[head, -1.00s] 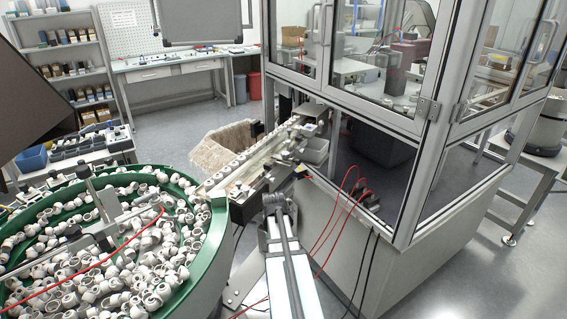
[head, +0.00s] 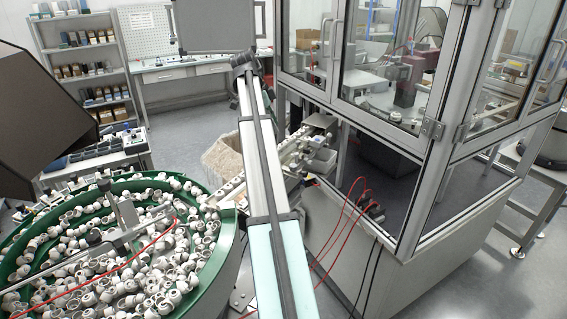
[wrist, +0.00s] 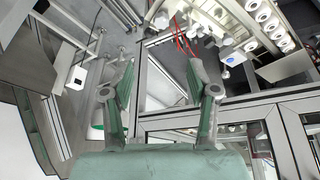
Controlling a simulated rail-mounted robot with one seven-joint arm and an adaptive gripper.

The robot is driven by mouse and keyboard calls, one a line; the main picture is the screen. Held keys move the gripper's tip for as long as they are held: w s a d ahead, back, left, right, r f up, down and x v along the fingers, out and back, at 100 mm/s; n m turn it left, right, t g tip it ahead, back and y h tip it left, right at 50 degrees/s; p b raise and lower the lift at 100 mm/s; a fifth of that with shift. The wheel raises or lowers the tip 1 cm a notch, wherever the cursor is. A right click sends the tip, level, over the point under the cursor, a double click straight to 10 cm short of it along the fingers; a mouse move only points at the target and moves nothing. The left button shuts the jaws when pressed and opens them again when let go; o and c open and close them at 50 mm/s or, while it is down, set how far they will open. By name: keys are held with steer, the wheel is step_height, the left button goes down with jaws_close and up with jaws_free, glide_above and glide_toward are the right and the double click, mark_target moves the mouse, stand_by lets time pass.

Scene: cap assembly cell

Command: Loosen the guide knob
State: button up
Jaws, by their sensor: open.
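My gripper (wrist: 161,66) is open and empty in the wrist view, its two fingers spread apart with nothing between them. In the head view my raised arm hides part of the guide track, and I cannot make out the gripper there. The guide track (head: 296,160) runs from the green bowl to the glazed cabinet. In the wrist view a row of white caps (wrist: 265,16) lies on the track at the upper right, apart from the fingers. A white block with a blue spot (wrist: 234,59) is beside it. I cannot tell the guide knob apart in either view.
A green bowl feeder (head: 222,225) full of white caps stands at the left. The glazed cabinet (head: 430,165) fills the right. Red hoses (head: 345,215) hang on its near side. A workbench (head: 185,70) and shelves (head: 88,70) stand behind. Floor is open between them.

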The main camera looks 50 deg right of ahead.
steer(key=b, duration=0.7)
glide_toward(293, 165)
steer(key=p+x, duration=0.2)
steer(key=x, duration=0.6)
steer(key=shift+f, duration=0.25)
steer(key=shift+s, duration=0.1)
jaws_close()
